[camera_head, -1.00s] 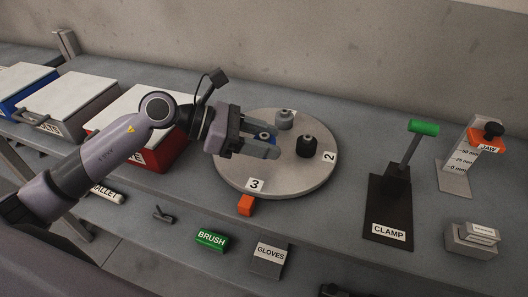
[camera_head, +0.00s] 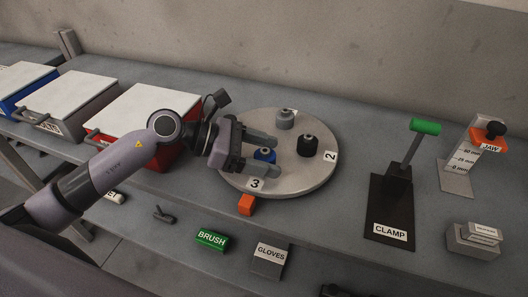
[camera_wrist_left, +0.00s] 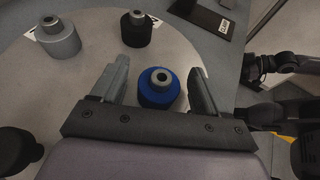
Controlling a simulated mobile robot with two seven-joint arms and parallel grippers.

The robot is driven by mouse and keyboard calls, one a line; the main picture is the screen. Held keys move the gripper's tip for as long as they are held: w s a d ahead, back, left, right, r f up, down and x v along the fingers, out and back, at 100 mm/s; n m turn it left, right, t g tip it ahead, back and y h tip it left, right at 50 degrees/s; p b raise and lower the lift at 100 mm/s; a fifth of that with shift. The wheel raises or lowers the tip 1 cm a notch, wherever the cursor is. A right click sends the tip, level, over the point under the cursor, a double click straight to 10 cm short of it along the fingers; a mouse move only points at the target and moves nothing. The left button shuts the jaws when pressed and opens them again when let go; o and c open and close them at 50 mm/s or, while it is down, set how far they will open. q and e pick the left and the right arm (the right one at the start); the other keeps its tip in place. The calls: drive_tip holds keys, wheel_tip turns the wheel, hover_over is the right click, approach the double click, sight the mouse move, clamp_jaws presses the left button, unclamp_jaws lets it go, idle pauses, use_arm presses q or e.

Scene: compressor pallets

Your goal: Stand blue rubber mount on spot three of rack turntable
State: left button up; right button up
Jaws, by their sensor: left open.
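The blue rubber mount (camera_head: 265,155) stands upright on the round grey rack turntable (camera_head: 300,184), just behind the label 3 (camera_head: 256,184) at its front edge. My left gripper (camera_head: 275,153) is open, with one finger on each side of the mount. In the left wrist view the blue mount (camera_wrist_left: 158,92) sits between the two spread fingers, with a visible gap to each. A grey mount (camera_head: 284,120) stands near the back label, and a black mount (camera_head: 307,146) stands near label 2.
An orange block (camera_head: 246,204) sits at the turntable's front edge. The clamp (camera_head: 390,205) with its green handle stands to the right. A red box (camera_head: 172,150) is left, behind my arm. Another dark round part (camera_wrist_left: 18,150) shows at the wrist view's left edge.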

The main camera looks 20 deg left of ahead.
use_arm(q)
drive_tip(key=shift+r, duration=0.1)
drive_tip(key=shift+r+p, duration=0.2)
drive_tip(key=shift+p, duration=0.15)
drive_tip(key=b+v, duration=0.2)
drive_tip(key=v, duration=1)
drive_tip(key=shift+f, duration=0.15)
